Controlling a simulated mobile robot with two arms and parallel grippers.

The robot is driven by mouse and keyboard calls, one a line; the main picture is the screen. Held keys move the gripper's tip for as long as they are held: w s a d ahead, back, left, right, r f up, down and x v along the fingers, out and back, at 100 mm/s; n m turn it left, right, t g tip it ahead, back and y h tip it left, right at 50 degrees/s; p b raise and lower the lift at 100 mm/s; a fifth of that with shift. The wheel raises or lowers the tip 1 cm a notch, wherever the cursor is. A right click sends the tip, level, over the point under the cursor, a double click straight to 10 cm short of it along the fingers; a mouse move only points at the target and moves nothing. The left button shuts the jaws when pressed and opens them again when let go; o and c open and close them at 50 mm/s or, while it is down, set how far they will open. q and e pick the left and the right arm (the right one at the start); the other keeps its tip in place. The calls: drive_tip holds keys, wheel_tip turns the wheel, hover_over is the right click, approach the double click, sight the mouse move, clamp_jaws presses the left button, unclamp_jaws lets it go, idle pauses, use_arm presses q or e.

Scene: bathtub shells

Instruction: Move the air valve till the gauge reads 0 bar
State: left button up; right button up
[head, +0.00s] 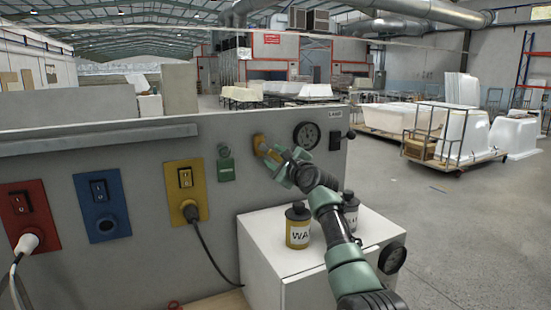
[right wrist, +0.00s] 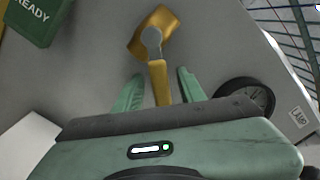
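The yellow air valve (head: 258,143) is on the upper part of the grey panel. In the right wrist view its yellow lever (right wrist: 158,75) runs from a grey pivot toward my gripper. My right gripper (head: 275,163) is at the valve. Its two green fingers (right wrist: 158,88) are apart, one on each side of the lever, with a gap showing on both sides. A dark round gauge (head: 307,135) sits just right of the valve, partly showing in the right wrist view (right wrist: 246,97). Its reading is too small to tell. My left gripper is not in view.
A green READY box (head: 226,165) is left of the valve; a dark lamp switch (head: 335,140) is right of the gauge. Power sockets (head: 102,205) line the panel's left.

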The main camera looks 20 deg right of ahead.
drive_tip(key=shift+s, duration=0.5)
drive_tip(key=s+d+b, duration=0.1)
drive_tip(key=s+b, duration=0.2)
drive_tip(key=s, duration=0.3)
drive_tip(key=shift+s+d, duration=0.25)
drive_tip(key=shift+s, duration=0.1)
